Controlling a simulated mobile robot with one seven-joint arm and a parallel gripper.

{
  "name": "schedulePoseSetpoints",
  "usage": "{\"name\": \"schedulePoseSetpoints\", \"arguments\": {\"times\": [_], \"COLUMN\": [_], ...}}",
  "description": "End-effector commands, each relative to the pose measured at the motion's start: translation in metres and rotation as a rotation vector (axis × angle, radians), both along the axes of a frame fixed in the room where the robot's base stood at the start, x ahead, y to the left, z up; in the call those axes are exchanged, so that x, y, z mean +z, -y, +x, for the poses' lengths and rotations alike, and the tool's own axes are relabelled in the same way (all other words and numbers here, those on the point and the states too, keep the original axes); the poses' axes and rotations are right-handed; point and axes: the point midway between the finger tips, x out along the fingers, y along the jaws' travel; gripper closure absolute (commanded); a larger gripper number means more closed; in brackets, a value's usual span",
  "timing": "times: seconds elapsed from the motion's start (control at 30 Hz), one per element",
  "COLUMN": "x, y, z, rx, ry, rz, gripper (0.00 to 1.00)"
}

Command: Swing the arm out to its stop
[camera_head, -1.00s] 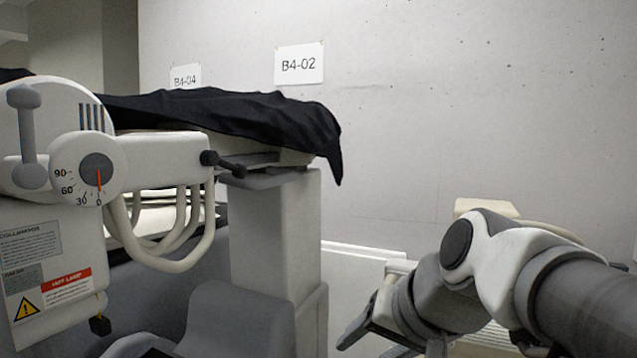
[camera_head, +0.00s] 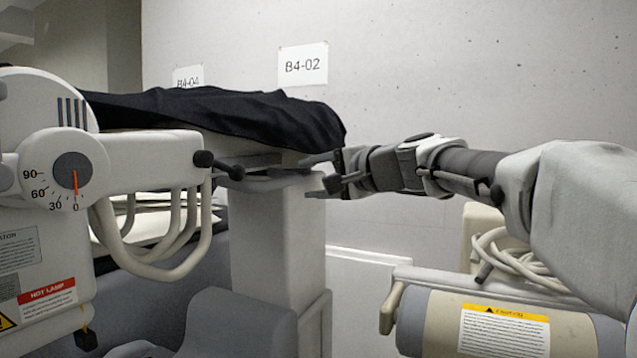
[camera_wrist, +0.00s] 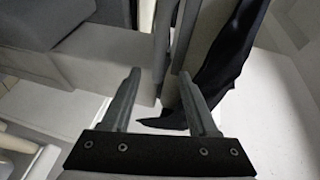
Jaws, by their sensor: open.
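A white swing arm (camera_head: 150,163) runs right from a machine head at the left in the head view. Its black handle bar (camera_head: 222,166) sticks out at its right end. The dial (camera_head: 72,168) below the head has marks 0, 30, 60 and 90, and its orange pointer stands at 0. My gripper (camera_head: 318,176) is open and empty, right of the handle and apart from it, in front of the cloth's right end. In the wrist view my open jaws (camera_wrist: 160,78) have a dark cloth corner and a grey post beyond them; the handle does not show there.
A black cloth (camera_head: 220,112) covers the cart top behind the arm. A grey column (camera_head: 275,240) stands below it. A beige cylinder with a caution label (camera_head: 504,331) and coiled cable (camera_head: 505,250) lie under my arm.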

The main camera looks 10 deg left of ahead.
Motion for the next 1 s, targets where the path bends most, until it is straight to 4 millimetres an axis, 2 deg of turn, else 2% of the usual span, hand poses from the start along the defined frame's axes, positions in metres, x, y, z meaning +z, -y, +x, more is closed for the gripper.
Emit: {"name": "schedulePoseSetpoints", "arguments": {"times": [0.3,0.6,0.8,1.0], "x": [-0.01,-0.02,-0.024,-0.026], "y": [-0.049,-0.087,-0.101,-0.105], "z": [0.043,0.077,0.09,0.094], "rx": [0.005,0.003,0.002,0.0], "ry": [-0.003,-0.002,0.0,0.001], "rz": [-0.002,-0.003,-0.003,-0.003], "gripper": [0.41,0.41,0.41,0.41]}}
